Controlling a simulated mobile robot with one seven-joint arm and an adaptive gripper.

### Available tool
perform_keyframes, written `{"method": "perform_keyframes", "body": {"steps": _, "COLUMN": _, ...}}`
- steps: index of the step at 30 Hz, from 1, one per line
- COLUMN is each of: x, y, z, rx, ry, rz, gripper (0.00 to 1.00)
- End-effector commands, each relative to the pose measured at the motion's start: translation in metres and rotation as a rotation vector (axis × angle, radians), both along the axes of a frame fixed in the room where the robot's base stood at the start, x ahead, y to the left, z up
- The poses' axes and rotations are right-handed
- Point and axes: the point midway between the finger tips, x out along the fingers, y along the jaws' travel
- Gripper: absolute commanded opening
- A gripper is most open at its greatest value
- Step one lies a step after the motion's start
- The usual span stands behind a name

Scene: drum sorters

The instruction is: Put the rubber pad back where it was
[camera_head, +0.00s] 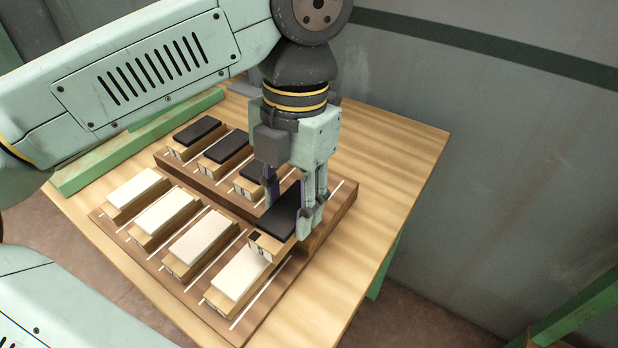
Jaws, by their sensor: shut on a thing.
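My gripper (291,209) points down at the right end of a two-level wooden rack (347,200). Its fingers are shut on the sides of a black-topped wooden block (281,212), probably the rubber pad. The block's near end shows a small dark square and overlaps the rightmost white-topped block (241,275) in the picture. I cannot tell whether the held block touches the rack or hangs just above it. Three similar black-topped blocks (197,131) stand in the raised back row to the left. The one nearest my gripper is partly hidden by it.
Several white-topped blocks (168,213) fill the lower front row, with white lines between places. The rack stands on a wooden table (400,160) with free room to the right. A green rail (100,170) runs along the left back. A grey wall (500,130) rises behind.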

Motion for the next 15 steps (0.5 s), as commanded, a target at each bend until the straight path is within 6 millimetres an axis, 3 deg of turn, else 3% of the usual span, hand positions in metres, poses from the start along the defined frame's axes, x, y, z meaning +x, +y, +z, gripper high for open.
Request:
{"method": "perform_keyframes", "body": {"steps": 6, "x": 0.055, "y": -0.016, "z": -0.004, "rx": -0.001, "ry": 0.001, "rz": -0.001, "gripper": 0.02}}
{"method": "perform_keyframes", "body": {"steps": 9, "x": 0.071, "y": -0.019, "z": -0.006, "rx": 0.000, "ry": 0.000, "rz": -0.001, "gripper": 0.02}}
{"method": "perform_keyframes", "body": {"steps": 15, "x": 0.084, "y": -0.022, "z": -0.007, "rx": -0.001, "ry": -0.001, "rz": 0.000, "gripper": 0.02}}
